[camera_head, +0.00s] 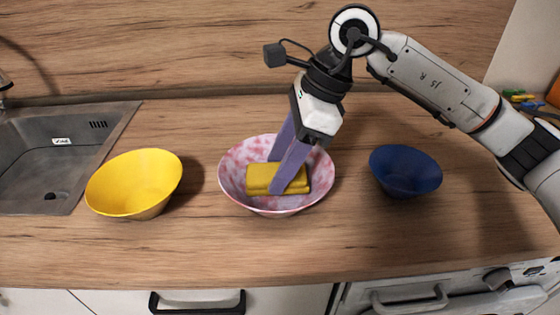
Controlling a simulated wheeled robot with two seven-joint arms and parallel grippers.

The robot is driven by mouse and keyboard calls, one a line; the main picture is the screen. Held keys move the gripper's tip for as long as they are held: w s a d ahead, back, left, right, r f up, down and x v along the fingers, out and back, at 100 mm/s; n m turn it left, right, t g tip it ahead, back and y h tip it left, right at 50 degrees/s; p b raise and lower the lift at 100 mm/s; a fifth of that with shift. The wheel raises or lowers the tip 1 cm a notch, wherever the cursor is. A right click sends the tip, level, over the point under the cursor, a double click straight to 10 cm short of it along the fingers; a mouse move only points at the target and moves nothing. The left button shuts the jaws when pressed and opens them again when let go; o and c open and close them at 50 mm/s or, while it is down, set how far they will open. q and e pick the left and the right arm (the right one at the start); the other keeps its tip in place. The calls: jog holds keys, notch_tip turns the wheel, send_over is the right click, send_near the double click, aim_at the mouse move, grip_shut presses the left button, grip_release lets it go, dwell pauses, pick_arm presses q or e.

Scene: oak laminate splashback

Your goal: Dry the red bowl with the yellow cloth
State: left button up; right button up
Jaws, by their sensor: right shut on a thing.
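The red bowl (238,169) is white with red-pink blotches and stands upright in the middle of the counter. The yellow cloth (262,178) is a folded pad inside this bowl. My right gripper (284,178) reaches down into the bowl from above, its purple fingers shut on the cloth. The cloth is low in the bowl; I cannot tell how firmly it touches the inner surface. Part of the bowl's inside is hidden behind the fingers and the cloth. My left gripper is not in view.
A yellow bowl (135,182) stands left of the red bowl, and a blue bowl (405,172) stands to its right. A metal sink (60,155) is at the far left. Wooden counter is bare between the bowls and along the front edge. Small colourful items (522,98) lie at the far right.

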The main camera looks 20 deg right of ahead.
jog(key=shift+f, duration=0.3)
jog(key=shift+s, duration=0.1)
jog(key=shift+s+a+b, duration=0.1)
jog(key=shift+s+b, duration=0.25)
jog(key=shift+s, duration=0.05)
jog(key=shift+w+d+r, duration=0.1)
jog(key=shift+w+d, duration=0.05)
jog(key=shift+w, duration=0.35)
jog(key=shift+w+d+r, duration=0.1)
jog(key=shift+w, duration=0.4)
jog(key=shift+s+a+f, duration=0.1)
jog(key=shift+s+a, duration=0.05)
jog(key=shift+s, duration=0.35)
jog(key=shift+s+a+f, duration=0.1)
jog(key=shift+s+a, duration=0.05)
jog(key=shift+s, duration=0.35)
